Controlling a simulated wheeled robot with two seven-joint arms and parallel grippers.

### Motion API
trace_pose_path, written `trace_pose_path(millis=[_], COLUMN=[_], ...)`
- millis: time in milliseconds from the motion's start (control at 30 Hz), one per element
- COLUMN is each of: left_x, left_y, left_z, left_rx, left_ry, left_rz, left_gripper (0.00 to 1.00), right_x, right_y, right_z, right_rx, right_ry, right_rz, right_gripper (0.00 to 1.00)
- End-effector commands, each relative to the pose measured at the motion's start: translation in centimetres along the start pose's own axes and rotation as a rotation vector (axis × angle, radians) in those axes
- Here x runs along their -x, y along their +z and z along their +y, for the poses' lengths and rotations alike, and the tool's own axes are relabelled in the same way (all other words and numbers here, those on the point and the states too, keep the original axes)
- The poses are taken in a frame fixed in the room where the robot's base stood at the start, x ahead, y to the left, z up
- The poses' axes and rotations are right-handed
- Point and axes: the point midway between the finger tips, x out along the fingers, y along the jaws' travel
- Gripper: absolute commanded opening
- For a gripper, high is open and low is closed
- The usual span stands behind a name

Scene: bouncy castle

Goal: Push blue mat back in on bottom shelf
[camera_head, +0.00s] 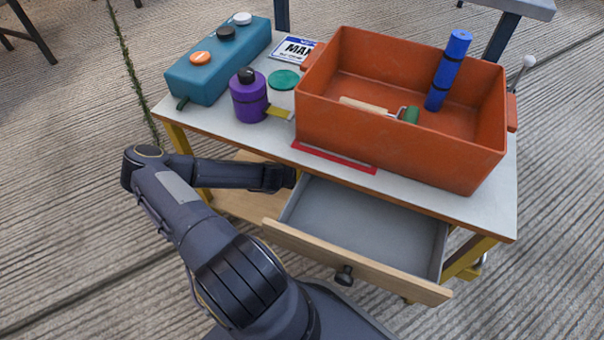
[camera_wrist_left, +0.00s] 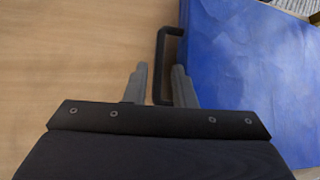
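The blue mat (camera_wrist_left: 255,70) shows in the left wrist view as a flat blue slab at the right, lying on a light wood surface. A black bracket handle (camera_wrist_left: 160,65) sticks out from its left edge. My left gripper (camera_wrist_left: 159,74) is open, one finger on each side of the handle's bar; I see no clear grip on it. In the head view my left arm reaches under the tabletop over the wooden bottom shelf (camera_head: 245,206), and its gripper is hidden there. The mat is also hidden in that view. My right gripper is not in view.
An open drawer (camera_head: 365,230) juts out beside my left forearm. On the tabletop (camera_head: 235,140) stand an orange bin (camera_head: 390,148) holding a blue roll (camera_head: 448,72) and a paint roller, a teal box (camera_head: 215,75) and a purple bottle (camera_head: 248,100).

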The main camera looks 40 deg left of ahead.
Motion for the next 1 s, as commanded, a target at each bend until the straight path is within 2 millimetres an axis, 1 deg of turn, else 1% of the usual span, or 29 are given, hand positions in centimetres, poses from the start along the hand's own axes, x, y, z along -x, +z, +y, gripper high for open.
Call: trace_pose_path(millis=[33, 100, 200, 333, 500, 767, 800, 967, 1000], left_x=[-1.2, -2.3, -3.9, -5.3, -6.1, -6.1, -6.1, -6.1, -6.1], left_y=[-0.3, -0.3, -0.3, -0.2, -0.1, 0.0, 0.0, 0.0, 0.0], left_z=[0.0, 0.0, 0.0, 0.0, 0.0, 0.0, 0.0, 0.0, 0.0], left_rx=[-0.002, -0.002, 0.000, -0.001, 0.000, 0.000, 0.000, 0.000, 0.000], left_ry=[-0.001, -0.001, -0.002, -0.002, 0.000, -0.001, -0.001, -0.001, -0.001], left_rz=[0.000, -0.001, -0.001, 0.000, 0.000, 0.000, 0.000, 0.000, 0.000], left_gripper=[0.23, 0.23, 0.23, 0.23, 0.23, 0.23, 0.21, 0.00, 0.00], right_x=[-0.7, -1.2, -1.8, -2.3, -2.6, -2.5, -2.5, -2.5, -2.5], right_y=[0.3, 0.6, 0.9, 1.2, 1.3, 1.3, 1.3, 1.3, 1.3], right_z=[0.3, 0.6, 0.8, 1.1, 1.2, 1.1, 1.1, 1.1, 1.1], right_rx=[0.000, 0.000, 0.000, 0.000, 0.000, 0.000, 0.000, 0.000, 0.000], right_ry=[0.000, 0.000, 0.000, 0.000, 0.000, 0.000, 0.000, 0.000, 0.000], right_rz=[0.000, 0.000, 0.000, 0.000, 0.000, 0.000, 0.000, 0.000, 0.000], right_gripper=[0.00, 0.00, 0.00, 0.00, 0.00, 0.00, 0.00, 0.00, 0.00])
